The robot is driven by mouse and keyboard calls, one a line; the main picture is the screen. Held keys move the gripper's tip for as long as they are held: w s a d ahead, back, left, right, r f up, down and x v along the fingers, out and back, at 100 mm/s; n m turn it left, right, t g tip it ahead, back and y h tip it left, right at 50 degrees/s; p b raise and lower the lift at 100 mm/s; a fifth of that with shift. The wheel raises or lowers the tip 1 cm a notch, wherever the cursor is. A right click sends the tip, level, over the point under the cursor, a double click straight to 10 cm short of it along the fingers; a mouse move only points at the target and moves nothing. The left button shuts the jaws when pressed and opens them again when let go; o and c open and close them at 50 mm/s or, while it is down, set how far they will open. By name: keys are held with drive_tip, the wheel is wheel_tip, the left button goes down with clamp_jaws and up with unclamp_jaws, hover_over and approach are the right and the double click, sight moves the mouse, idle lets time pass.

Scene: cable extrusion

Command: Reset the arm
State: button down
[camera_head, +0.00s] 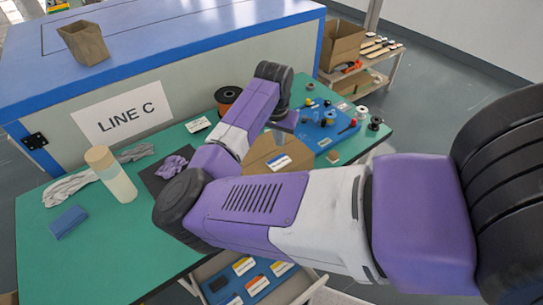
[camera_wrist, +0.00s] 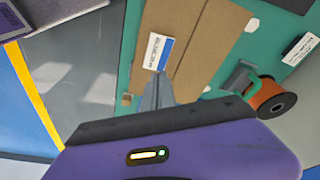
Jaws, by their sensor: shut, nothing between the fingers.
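My arm reaches across the green table (camera_head: 90,260) in the head view, bent over the workspace. My gripper (camera_wrist: 157,90) shows in the wrist view with its two grey fingers together and nothing between them. The fingers point toward a brown cardboard piece (camera_wrist: 205,50) with a white and blue label (camera_wrist: 157,52). I cannot tell the height of the fingertips above it. In the head view the cardboard (camera_head: 262,150) is partly behind my arm, and the fingertips cannot be made out.
An orange spool (camera_wrist: 270,102) lies right of the gripper. A blue board with small parts (camera_head: 318,128) sits on the table's right. A LINE C cabinet (camera_head: 180,90) stands behind.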

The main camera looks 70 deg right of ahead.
drive_tip(key=shift+d, duration=0.1)
